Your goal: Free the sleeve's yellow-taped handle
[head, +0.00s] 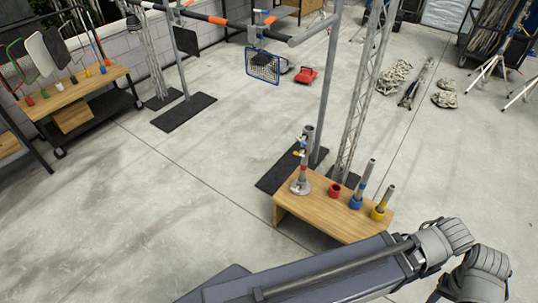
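A grey metal sleeve (303,168) stands upright on a round base at the left end of a small wooden table. Small handles stick out near its top. One with yellow tape (298,153) points left, and a blue-marked one sits just above it. Red tape shows lower on the sleeve. The parts are too small to tell whether the yellow-taped handle is tight or loose. Parts of my arms cross the bottom right, in front of the table's near edge. Neither gripper shows.
The small table (330,222) also holds a red ring cup (334,190), a blue cup (356,202) and a yellow cup (378,213), the last two with metal pins. A truss and pole stand behind. A workbench (78,95) stands far left. Open floor lies left.

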